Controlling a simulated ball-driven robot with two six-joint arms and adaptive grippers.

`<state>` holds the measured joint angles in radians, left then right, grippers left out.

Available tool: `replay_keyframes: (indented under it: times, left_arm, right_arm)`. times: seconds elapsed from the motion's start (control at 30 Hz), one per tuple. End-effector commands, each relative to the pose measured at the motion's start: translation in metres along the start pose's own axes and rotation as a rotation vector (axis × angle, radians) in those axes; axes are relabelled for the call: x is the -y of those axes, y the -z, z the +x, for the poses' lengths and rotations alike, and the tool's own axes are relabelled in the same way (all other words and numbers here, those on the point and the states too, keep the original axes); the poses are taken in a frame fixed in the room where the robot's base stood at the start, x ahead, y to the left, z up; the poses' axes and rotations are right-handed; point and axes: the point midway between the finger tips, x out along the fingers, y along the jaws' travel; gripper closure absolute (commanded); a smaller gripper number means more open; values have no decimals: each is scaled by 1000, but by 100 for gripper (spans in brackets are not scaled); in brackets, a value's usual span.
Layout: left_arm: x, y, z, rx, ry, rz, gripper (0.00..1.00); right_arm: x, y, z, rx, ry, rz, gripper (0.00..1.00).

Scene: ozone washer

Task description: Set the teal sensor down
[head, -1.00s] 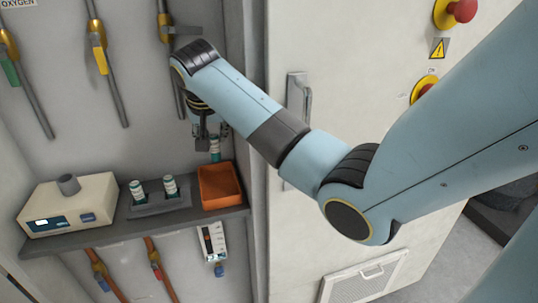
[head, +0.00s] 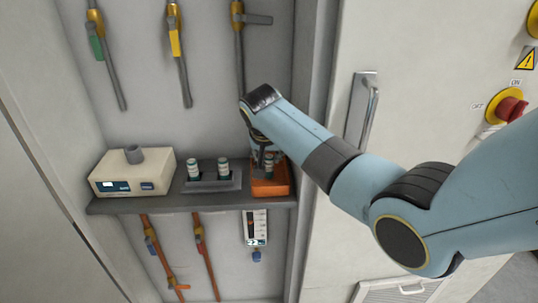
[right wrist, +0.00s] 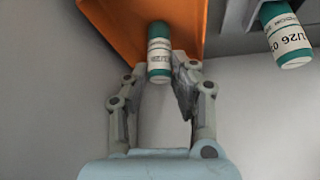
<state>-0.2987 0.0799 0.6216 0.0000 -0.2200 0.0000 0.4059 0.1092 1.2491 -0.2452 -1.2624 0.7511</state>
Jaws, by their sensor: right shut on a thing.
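The teal sensor, a small white and teal cylinder (head: 269,168), is between the fingers of my right gripper (head: 263,160). In the right wrist view the sensor (right wrist: 159,52) is held between the fingertips, its printed label showing. My right gripper (right wrist: 158,72) is shut on it. The sensor is upright at the orange tray (head: 270,190), which also shows in the right wrist view (right wrist: 120,22). I cannot tell whether its base touches the tray floor. My left gripper is out of view.
A grey rack (head: 212,186) holding two similar cylinders (head: 193,168) stands left of the tray. A cream box with a display (head: 132,175) is farther left on the shelf (head: 190,206). A cabinet handle (head: 368,108) is to the right. Pipes with valves (head: 178,45) hang behind.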

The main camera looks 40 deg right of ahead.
Motion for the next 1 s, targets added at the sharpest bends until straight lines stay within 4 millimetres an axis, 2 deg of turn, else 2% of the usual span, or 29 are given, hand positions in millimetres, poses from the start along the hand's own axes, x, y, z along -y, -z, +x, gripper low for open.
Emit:
replay_keyframes:
  times: [0.27,0.3,0.47,0.77,0.87,1.0]
  left_arm:
    - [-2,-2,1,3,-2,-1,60]
    - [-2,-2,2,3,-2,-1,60]
    - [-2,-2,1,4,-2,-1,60]
    - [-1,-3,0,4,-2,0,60]
    - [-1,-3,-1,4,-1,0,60]
    - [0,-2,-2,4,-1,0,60]
  right_arm:
    - [0,-1,2,0,0,0,100]
    - [0,-1,3,0,0,0,74]
    - [0,-1,2,0,0,0,53]
    - [0,0,0,-1,0,0,52]
    - [0,1,-8,-2,2,0,52]
    - [0,1,-34,-3,3,2,52]
